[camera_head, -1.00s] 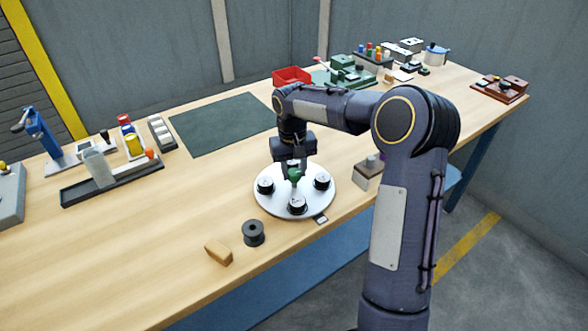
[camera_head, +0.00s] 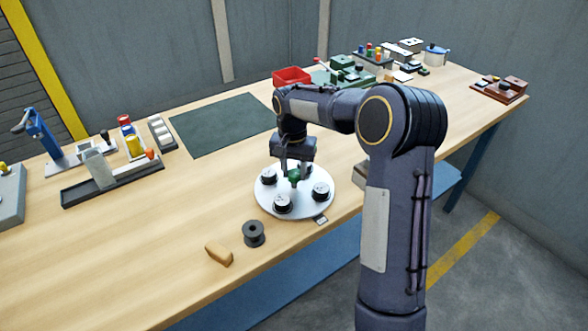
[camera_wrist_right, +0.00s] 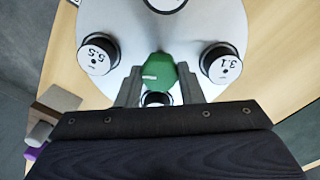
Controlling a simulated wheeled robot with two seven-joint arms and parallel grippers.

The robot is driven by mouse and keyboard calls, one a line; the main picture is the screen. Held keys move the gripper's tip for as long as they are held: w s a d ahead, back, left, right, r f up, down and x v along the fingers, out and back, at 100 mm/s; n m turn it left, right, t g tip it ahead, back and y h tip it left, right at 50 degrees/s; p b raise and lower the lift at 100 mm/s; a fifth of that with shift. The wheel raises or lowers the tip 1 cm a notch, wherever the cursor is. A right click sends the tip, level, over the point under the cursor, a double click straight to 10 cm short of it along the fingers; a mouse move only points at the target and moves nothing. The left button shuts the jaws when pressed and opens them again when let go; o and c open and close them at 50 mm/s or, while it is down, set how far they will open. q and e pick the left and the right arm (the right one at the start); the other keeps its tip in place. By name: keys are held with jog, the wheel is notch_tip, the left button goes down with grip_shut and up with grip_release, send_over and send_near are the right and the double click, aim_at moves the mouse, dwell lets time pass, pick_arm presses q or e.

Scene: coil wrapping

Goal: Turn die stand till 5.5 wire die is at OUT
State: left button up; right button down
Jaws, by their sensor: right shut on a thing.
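The round white die stand (camera_head: 300,208) sits near the table's front edge, with black-sided, white-topped dies around a green centre knob (camera_head: 294,176). My right gripper (camera_wrist_right: 158,88) is shut on the green knob (camera_wrist_right: 158,68). In the right wrist view the 5.5 die (camera_wrist_right: 99,55) is at left and the 3.1 die (camera_wrist_right: 222,63) at right. Another die (camera_wrist_right: 165,3) is cut off at the top, and one is partly hidden behind the knob. The 5.5 die appears to be the right-hand one (camera_head: 320,191) in the head view. A small plate (camera_head: 320,220) lies by the stand's front-right rim; its text is unreadable. My left gripper is out of view.
A dark spool (camera_head: 254,233) and a tan block (camera_head: 218,253) lie left of and in front of the stand. A green mat (camera_head: 222,124) lies behind it. A small box stands just right of the stand, mostly hidden by my arm. A red bin (camera_head: 291,76) is farther back.

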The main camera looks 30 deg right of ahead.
aim_at(294, 172)
jog(key=shift+d+r+m+p, duration=0.1)
jog(key=shift+m+p, duration=0.3)
jog(key=shift+m, duration=2.8)
jog(key=c, duration=1)
grip_release()
jog(key=shift+o, duration=0.2)
notch_tip(294, 172, up, 7)
jog(key=shift+w+r, duration=0.1)
jog(key=shift+r, duration=0.25)
